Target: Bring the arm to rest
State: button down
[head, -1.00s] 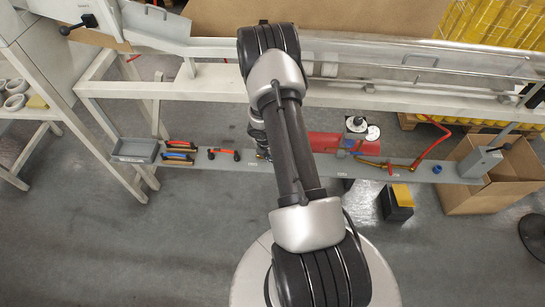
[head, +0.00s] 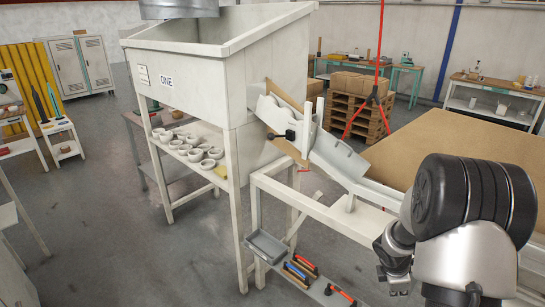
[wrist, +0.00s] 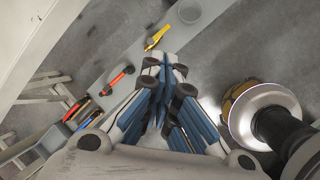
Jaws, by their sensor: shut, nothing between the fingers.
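My gripper (wrist: 168,72) shows in the wrist view with its blue-and-grey fingers together and nothing between them. It is above the grey tool shelf (wrist: 118,52); the exact height is hard to tell. In the head view my bent arm fills the lower right, and the fingertips cannot be made out there.
An orange-handled tool (wrist: 120,76) and a yellow tool (wrist: 157,38) lie on the shelf. A grey tray (head: 266,246) and several handled tools (head: 300,268) sit at its left end. A white bench frame (head: 330,196) stands behind. Grey floor is clear at lower left.

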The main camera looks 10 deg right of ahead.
jog(key=s+a+r+m+t, duration=0.1)
jog(key=s+a+r+m, duration=0.2)
jog(key=r, duration=0.4)
jog(key=s+a+r+m, duration=0.1)
jog(key=a+r+m, duration=0.1)
jog(key=a+r, duration=0.35)
jog(key=s+a+r+m+t, duration=0.1)
jog(key=s+a+r+m, duration=0.25)
jog(key=r, duration=0.35)
jog(key=s+a+r+m+y, duration=0.2)
jog(key=s+a+r+m, duration=0.1)
jog(key=s+a, duration=0.4)
jog(key=s+a+r+m+t+y, duration=0.1)
jog(key=s+a+r+m+y, duration=0.1)
jog(key=s+a, duration=0.5)
jog(key=shift+s+a+r+m, duration=0.2)
jog(key=shift+a+r+m, duration=0.4)
jog(key=shift+m, duration=0.15)
jog(key=shift+d, duration=0.15)
